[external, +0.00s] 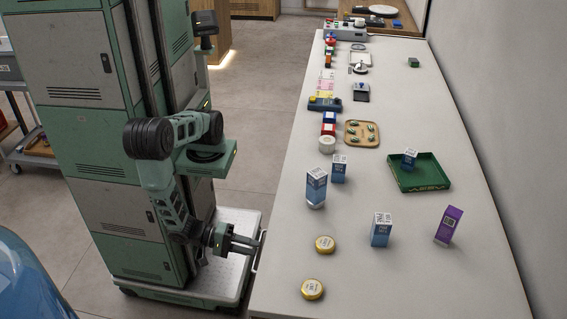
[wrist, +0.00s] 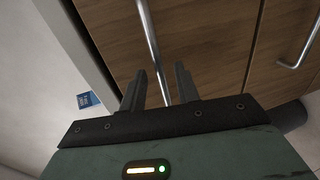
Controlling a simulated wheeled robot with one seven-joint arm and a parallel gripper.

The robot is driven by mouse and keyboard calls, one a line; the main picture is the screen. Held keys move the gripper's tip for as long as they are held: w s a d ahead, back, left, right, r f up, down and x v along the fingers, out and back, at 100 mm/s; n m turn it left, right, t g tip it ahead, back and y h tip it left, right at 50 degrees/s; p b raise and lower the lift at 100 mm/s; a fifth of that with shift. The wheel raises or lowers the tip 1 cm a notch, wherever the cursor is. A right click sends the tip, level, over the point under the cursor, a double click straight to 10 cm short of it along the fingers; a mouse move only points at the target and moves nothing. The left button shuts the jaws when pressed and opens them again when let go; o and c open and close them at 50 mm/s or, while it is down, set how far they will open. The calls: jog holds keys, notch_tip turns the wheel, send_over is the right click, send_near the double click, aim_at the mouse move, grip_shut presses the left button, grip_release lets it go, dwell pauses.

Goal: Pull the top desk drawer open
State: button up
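The top drawer (wrist: 195,40) has a brown wood front and fills the middle of the wrist view, turned on its side. Its metal bar handle (wrist: 148,38) runs down the picture to between my fingers. In the external view a bit of the handle (external: 259,251) shows at the counter's left edge. My gripper (wrist: 160,70) is open, one finger on each side of the handle; I cannot tell whether either finger touches it. In the external view my gripper (external: 257,243) reaches the counter's side below the top. The drawer front is hidden there, and I see no clear opening.
A second drawer with its own handle (wrist: 300,45) lies beyond a seam at right in the wrist view. The white countertop (external: 400,285) holds yellow tins (external: 312,289), boxes (external: 381,229) and a green tray (external: 419,185). Open floor (external: 255,120) lies left of the counter.

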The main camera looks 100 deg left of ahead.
jog(key=shift+w+f, duration=0.15)
jog(key=shift+w, duration=0.55)
grip_shut()
jog(key=shift+s, duration=0.1)
jog(key=f+p+v, duration=0.2)
jog(key=f+v, duration=0.1)
jog(key=v, duration=1.3)
jog(key=s+f+p+v, duration=0.1)
jog(key=f+v, duration=0.3)
jog(key=v, duration=1.3)
jog(key=shift+s+p, duration=0.5)
